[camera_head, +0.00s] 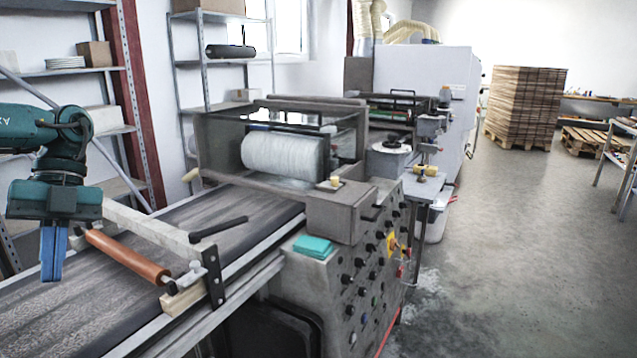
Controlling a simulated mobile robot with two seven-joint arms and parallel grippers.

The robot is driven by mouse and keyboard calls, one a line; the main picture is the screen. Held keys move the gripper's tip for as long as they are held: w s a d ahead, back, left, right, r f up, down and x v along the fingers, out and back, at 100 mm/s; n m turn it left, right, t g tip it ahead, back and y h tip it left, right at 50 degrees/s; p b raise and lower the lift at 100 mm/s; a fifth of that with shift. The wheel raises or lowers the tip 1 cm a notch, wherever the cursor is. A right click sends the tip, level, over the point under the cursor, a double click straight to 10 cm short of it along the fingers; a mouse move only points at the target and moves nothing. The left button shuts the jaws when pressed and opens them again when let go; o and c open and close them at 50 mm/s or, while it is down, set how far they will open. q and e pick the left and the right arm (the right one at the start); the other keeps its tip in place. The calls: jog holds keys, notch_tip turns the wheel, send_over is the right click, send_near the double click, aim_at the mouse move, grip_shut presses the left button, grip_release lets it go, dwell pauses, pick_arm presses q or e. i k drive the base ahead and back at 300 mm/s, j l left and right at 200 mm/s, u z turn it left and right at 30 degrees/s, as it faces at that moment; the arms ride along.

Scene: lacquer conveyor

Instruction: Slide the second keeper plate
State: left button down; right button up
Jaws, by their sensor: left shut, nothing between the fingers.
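My left gripper (52,276) hangs over the conveyor at the far left, blue fingers pointing down and shut with nothing between them. An orange-brown roller (127,256) lies slanted across the conveyor belt (65,318), to the right of the fingers and apart from them. At the roller's near end are a small light metal fitting (190,275) and an upright dark bracket with holes (213,272). I cannot tell which part is the second keeper plate. My right gripper is not in view.
The coating machine (335,210) with a white roll (285,153) closes the belt's far end. A teal pad (312,246) lies on its cabinet.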

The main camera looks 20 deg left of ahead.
aim_at(197, 272)
jog(key=k+l, duration=0.2)
jog(key=l, duration=0.2)
jog(key=k+l, duration=0.2)
jog(key=l, duration=0.2)
jog(key=k+l, duration=0.2)
jog(key=l, duration=0.2)
